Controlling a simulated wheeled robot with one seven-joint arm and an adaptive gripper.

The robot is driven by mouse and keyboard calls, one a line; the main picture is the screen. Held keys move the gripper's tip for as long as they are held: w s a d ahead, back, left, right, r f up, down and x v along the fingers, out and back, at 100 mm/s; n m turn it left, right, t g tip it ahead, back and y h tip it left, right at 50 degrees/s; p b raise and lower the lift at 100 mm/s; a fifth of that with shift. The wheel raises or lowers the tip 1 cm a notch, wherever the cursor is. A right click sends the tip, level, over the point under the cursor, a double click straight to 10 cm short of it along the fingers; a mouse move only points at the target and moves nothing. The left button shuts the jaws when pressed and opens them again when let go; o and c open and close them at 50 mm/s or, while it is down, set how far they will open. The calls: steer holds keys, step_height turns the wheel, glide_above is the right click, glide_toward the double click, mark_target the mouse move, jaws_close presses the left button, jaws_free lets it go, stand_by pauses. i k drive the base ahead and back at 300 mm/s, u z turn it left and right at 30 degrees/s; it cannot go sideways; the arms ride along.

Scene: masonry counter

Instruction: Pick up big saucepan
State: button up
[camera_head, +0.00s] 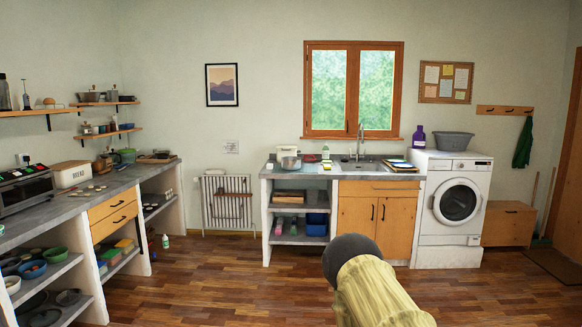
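No vessel in view can be surely told as the big saucepan. A silver round vessel (290,163), perhaps a pot, stands on the left part of the sink counter; any handle is too small to make out. A dark pan-like vessel (69,297) sits on a low shelf at the left, with another dark round pan or lid (45,318) near the bottom edge. Part of my arm, pale yellow with a dark rounded end, rises at the bottom centre. My gripper's fingers do not show, and the arm is far from all these vessels.
The left masonry counter (90,195) carries a toaster oven (22,187) and a bread box (72,174). The sink counter (345,172) and a washing machine (457,205) stand at the back. The wooden floor (210,285) between is open.

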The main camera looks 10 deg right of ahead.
mark_target(287, 162)
steer(key=z, duration=0.35)
steer(key=i, duration=2.15)
steer(key=z, duration=0.35)
steer(key=i, duration=1.65)
steer(key=u, duration=0.4)
steer(key=i, duration=1.5)
steer(key=u, duration=0.25)
